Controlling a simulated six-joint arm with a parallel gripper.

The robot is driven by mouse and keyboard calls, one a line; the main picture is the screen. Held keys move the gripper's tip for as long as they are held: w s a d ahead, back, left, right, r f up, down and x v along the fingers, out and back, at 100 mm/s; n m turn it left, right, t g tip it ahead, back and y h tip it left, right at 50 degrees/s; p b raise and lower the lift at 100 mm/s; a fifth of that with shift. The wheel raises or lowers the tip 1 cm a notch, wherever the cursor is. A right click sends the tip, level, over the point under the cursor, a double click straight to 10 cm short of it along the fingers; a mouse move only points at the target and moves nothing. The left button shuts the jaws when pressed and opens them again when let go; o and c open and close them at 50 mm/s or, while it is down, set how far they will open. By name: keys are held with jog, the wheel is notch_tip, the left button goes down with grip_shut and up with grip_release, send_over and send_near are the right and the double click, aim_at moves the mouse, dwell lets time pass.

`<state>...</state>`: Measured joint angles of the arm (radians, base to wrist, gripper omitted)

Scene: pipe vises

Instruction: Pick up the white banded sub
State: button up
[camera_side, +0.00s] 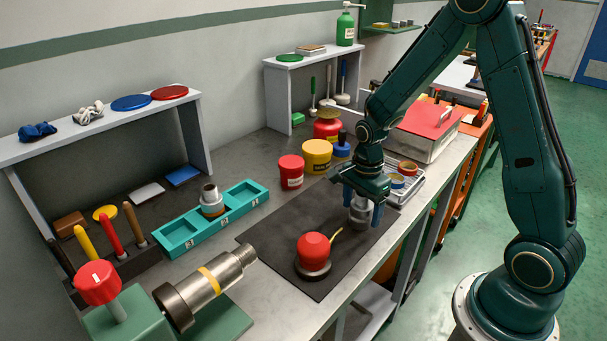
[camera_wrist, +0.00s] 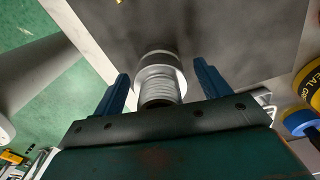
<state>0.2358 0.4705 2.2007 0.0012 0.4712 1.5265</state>
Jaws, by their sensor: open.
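A grey metal sub (camera_side: 360,213) stands upright on the dark mat, under my gripper (camera_side: 361,205). In the wrist view the sub (camera_wrist: 160,88) shows a threaded end towards me and a wider pale band beyond it. My gripper (camera_wrist: 160,78) is open, with one blue finger on each side of the sub. A gap shows on both sides in the wrist view. Whether the fingers touch it in the side view is hidden. Another sub (camera_side: 211,200), pale with a reddish-brown ring, stands in the teal numbered tray (camera_side: 255,193).
On the mat (camera_side: 275,232), a red-capped piece (camera_side: 313,252) stands left of my gripper. Red (camera_side: 290,172) and yellow (camera_side: 317,156) tubs stand behind. A wire tray (camera_side: 408,182) with coloured rings sits close on the right. A vise holds a yellow-banded pipe (camera_side: 208,285) at front left.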

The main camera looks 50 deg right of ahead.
jog(key=shift+c, duration=0.3)
jog(key=c, duration=1.3)
jog(key=shift+r, duration=0.1)
notch_tip(320, 180, up, 20)
jog(key=shift+f, duration=0.1)
